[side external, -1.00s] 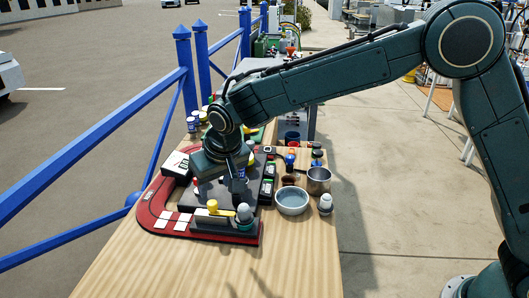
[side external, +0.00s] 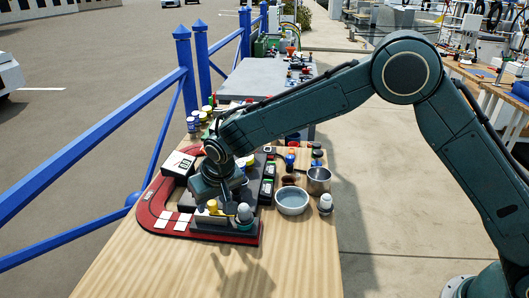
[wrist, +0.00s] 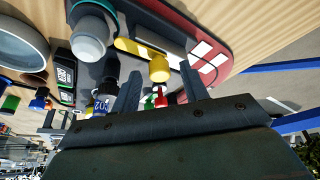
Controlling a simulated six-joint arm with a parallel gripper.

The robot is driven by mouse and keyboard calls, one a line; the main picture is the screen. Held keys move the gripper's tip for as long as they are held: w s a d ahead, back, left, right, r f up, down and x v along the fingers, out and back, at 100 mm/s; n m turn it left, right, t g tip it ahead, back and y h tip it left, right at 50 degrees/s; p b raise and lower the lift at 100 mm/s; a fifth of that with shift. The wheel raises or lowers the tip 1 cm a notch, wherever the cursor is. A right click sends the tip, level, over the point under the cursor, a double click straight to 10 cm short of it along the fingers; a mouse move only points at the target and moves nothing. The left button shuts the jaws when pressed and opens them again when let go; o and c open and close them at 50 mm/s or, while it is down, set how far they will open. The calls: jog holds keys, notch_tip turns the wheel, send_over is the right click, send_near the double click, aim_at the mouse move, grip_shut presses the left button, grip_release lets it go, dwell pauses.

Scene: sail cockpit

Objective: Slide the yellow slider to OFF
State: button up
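The yellow slider (side external: 212,207) has an upright round knob and stands on the dark panel (side external: 225,228) near the front of the table. In the wrist view the yellow slider (wrist: 159,68) shows its knob at one end of a yellow strip. My gripper (side external: 226,208) is low over the panel, close beside the slider in the side view. In the wrist view my gripper (wrist: 161,71) has its two fingers apart, with the knob showing between and beyond the tips. I cannot tell whether a finger touches it. No OFF marking is legible.
A grey-capped knob (side external: 245,214) stands right beside the slider. A red curved board (side external: 150,212) surrounds the panel. A grey bowl (side external: 292,201), a metal cup (side external: 319,180) and a white-topped bottle (side external: 325,204) stand to the right. The table's front (side external: 180,270) is clear.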

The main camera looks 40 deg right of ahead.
grip_shut()
jog(key=shift+w+a+r, duration=0.1)
jog(key=shift+w+a, duration=0.9)
jog(key=shift+a, duration=0.05)
jog(key=shift+o, duration=0.5)
grip_release()
jog(key=v, duration=1.3)
jog(key=shift+r, duration=0.35)
jog(key=shift+s, duration=0.1)
